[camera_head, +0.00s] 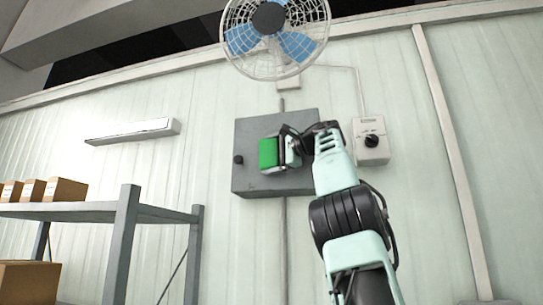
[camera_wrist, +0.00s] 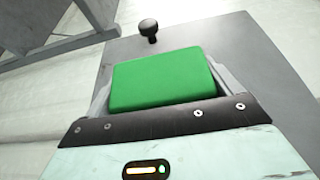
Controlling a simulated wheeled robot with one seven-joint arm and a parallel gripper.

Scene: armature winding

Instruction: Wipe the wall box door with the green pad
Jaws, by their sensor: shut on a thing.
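The grey wall box door (camera_head: 253,130) is on the pale panelled wall, with a dark round knob (camera_head: 238,160) at its left side. The green pad (camera_head: 268,153) is in front of the door, right of the knob. My gripper (camera_head: 281,152) is shut on the pad, and my arm reaches up to it from the lower right. In the wrist view the green pad (camera_wrist: 162,80) fills the space between the fingers, with the grey door (camera_wrist: 235,50) behind it and the knob (camera_wrist: 149,28) just beyond. I cannot tell whether the pad touches the door. My arm hides the door's right part.
A small switch box (camera_head: 371,150) with a black dial is right of the door. A caged fan (camera_head: 275,62) is above. A grey shelf rack (camera_head: 125,225) with several cardboard boxes (camera_head: 50,189) stands at lower left. A light fixture (camera_head: 133,132) is on the wall.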

